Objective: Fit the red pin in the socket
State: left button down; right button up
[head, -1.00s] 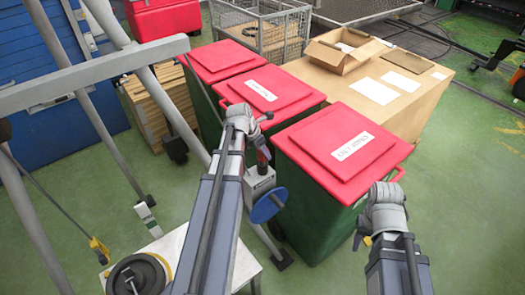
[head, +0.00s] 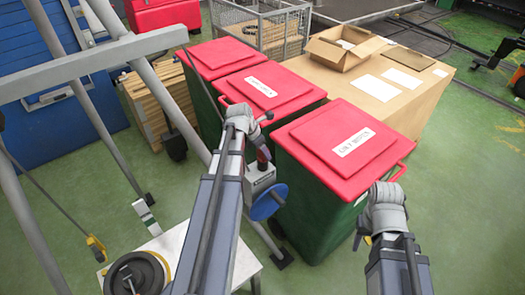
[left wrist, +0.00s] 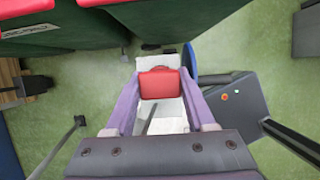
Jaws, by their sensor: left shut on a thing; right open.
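The red pin (left wrist: 160,84) shows as a red block between the two purple-grey fingers of my left gripper (left wrist: 164,104) in the left wrist view. The gripper is shut on it. In the head view a small part of the red pin (head: 263,154) shows beside my left gripper (head: 259,146), just above a light grey box (head: 259,182) with a blue disc (head: 268,202). The pin's lower end is hidden, and I cannot make out the socket opening or whether the pin touches it. My right gripper (head: 362,239) is open and empty, low at the right.
Green bins with red lids (head: 340,143) stand close beyond both arms. A white table (head: 182,240) with a dark round plate (head: 138,274) is at the lower left. Grey posts (head: 160,95) rise at the left. Green floor (head: 475,220) is free at the right.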

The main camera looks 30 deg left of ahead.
pick_arm(q)
jog(key=shift+c, duration=0.8)
grip_release()
jog(key=p+v, duration=0.7)
jog(key=v, duration=0.1)
jog(key=shift+f, duration=0.15)
